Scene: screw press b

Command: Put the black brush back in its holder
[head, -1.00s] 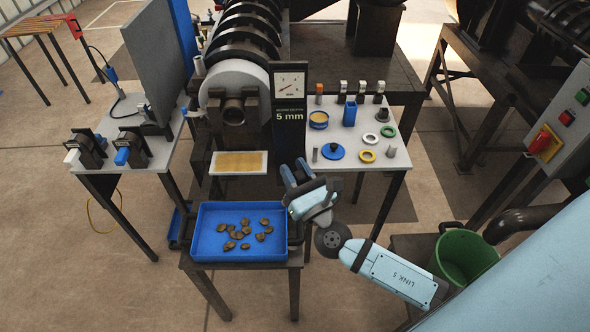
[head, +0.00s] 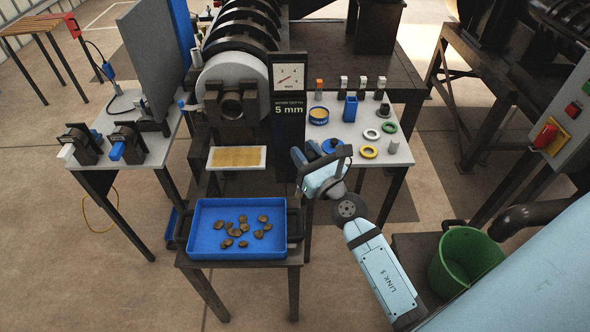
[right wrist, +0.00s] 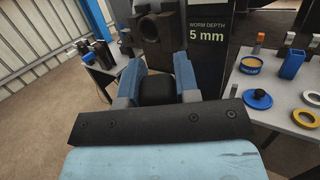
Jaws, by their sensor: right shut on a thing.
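My right gripper (head: 312,162) is in front of the press, by the front left corner of the right-hand table. In the right wrist view its blue fingers (right wrist: 157,78) are shut on a black thing (right wrist: 156,92), which looks like the black brush. Most of it is hidden, and in the head view the gripper covers it. A blue square upright cup (head: 349,109) stands on the right-hand table, apart from the gripper; it also shows in the right wrist view (right wrist: 291,64). I cannot tell for sure that it is the holder. My left gripper is not in view.
The right-hand table (head: 345,130) also bears a blue lid (head: 336,147), a round blue tin (head: 319,115), coloured rings and small parts. The press gauge panel (head: 289,105) stands left of it. A blue tray (head: 206,240) with several brown lumps lies in front.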

